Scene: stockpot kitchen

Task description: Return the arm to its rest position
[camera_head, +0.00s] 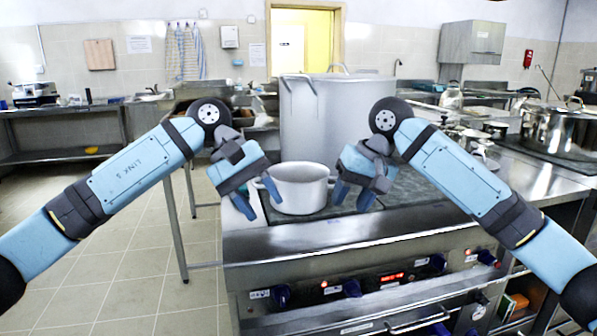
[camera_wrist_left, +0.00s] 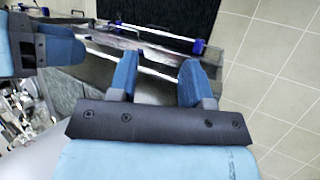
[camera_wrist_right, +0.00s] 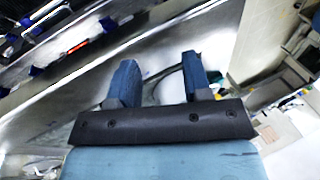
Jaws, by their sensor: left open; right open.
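My left gripper (camera_head: 262,203) is open and empty, just left of a white pot (camera_head: 302,188) on the stove top. Its two blue fingers stand apart in the left wrist view (camera_wrist_left: 157,80). My right gripper (camera_head: 355,196) is open and empty, to the right of the pot. Its fingers also stand apart in the right wrist view (camera_wrist_right: 161,82). Both arms reach in from the sides with the grippers pointing down. I cannot tell whether the left fingers touch the pot's side handle.
A tall grey stockpot (camera_head: 325,120) stands behind the white pot. The stove front (camera_head: 370,275) has blue knobs and an oven handle. A steel pot (camera_head: 550,128) stands on the right counter. Open tiled floor (camera_head: 125,285) lies to the left.

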